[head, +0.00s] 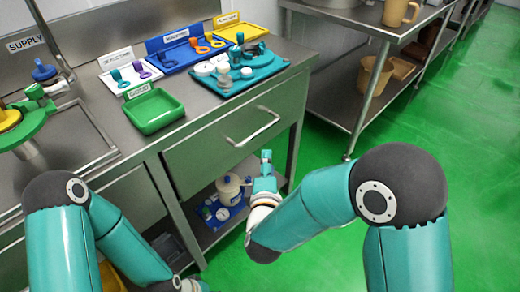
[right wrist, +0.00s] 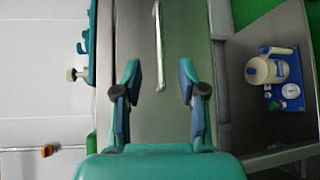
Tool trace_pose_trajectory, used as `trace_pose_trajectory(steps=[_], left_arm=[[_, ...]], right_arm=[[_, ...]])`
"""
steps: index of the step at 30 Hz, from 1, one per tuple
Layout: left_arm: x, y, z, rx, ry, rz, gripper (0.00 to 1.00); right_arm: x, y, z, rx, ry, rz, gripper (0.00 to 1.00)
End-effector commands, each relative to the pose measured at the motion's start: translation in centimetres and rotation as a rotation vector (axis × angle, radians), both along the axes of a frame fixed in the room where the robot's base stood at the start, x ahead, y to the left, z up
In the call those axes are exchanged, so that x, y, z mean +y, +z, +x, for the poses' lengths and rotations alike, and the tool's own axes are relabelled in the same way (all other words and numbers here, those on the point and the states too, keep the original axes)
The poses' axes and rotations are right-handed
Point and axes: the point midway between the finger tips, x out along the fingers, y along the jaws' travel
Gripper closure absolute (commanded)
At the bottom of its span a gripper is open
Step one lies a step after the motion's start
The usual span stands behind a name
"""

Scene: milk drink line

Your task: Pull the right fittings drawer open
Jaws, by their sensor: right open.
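The right fittings drawer (head: 205,163) has a plain steel front under the worktop and looks shut. Its bar handle (head: 253,127) is free of any gripper. My right gripper (head: 266,158) is in front of the drawer, below the handle in the head view. In the right wrist view my right gripper (right wrist: 160,82) is open and empty. There the handle (right wrist: 158,45) lies beyond the fingertips, in line with the gap between them, and the drawer front (right wrist: 185,35) fills the background. My left arm is at the lower left; its gripper is outside the view.
The worktop above holds a green tray (head: 154,111), a teal tray (head: 215,85) with several fittings, and a blue tray (head: 185,55). A cream jug (head: 229,188) stands on a lower shelf beneath the drawer. The green floor (head: 320,165) to the right is clear.

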Motion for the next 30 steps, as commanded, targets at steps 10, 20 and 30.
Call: trace_pose_trajectory(steps=[10, 20, 30], left_arm=[[0.0, -1.6, 0.0, -0.001, 0.0, 0.0, 0.6], [0.0, -2.1, 0.0, -0.001, 0.0, 0.0, 0.6], [0.0, -2.7, 0.0, -0.001, 0.0, 0.0, 0.6]], right_arm=[[2.0, -0.8, 0.9, -0.018, 0.042, 0.005, 0.59], [1.6, -1.9, 7.2, -0.018, 0.041, 0.005, 0.59], [1.4, -2.8, 13.8, -0.017, 0.044, 0.002, 0.59]])
